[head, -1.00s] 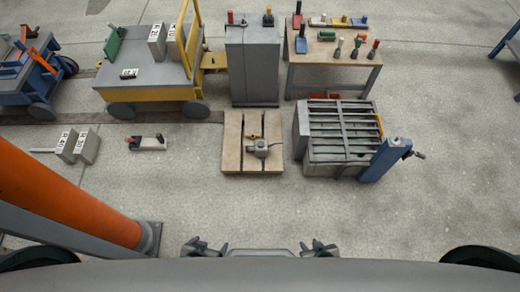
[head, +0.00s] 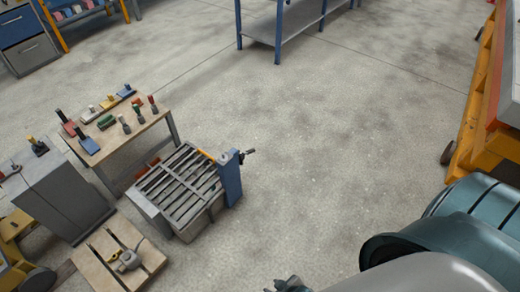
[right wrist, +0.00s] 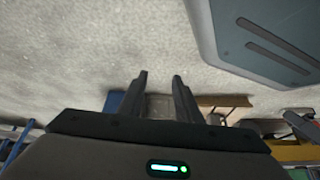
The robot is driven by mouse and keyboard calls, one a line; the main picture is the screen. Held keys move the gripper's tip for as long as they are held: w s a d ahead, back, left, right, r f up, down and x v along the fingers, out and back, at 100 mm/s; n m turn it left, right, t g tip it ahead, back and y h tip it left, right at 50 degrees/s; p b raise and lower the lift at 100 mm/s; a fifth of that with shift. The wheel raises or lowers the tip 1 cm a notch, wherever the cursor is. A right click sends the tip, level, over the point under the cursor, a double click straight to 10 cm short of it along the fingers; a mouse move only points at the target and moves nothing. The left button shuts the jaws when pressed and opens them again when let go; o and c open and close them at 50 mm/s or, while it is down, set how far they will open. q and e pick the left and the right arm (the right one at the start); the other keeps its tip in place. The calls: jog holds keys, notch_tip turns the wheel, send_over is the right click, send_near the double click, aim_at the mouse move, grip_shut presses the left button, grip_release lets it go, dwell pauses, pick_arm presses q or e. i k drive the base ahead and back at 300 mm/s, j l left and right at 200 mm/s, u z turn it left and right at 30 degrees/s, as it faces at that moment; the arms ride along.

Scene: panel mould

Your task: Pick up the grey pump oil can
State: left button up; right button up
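A small grey object with a round body (head: 128,260) stands on the low wooden pallet (head: 146,262) at the lower left of the head view. It may be the grey pump oil can, but it is too small to be sure. A small yellowish item (head: 114,254) lies beside it. My right gripper (head: 286,286) shows only partly at the bottom edge, well to the right of the pallet. In the right wrist view my right gripper (right wrist: 160,82) has its two fingers apart with nothing between them. My left gripper is out of view.
A slatted grey crate (head: 150,207) with a blue post (head: 229,178) stands right of the pallet. Behind are a grey cabinet (head: 70,200) and a wooden table (head: 140,130) with several small tools and bottles. A blue shelf (head: 280,25) stands far back. The middle floor is clear.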

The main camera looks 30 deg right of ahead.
aim_at(131, 261)
jog(key=z, duration=0.6)
jog(key=u, duration=1.35)
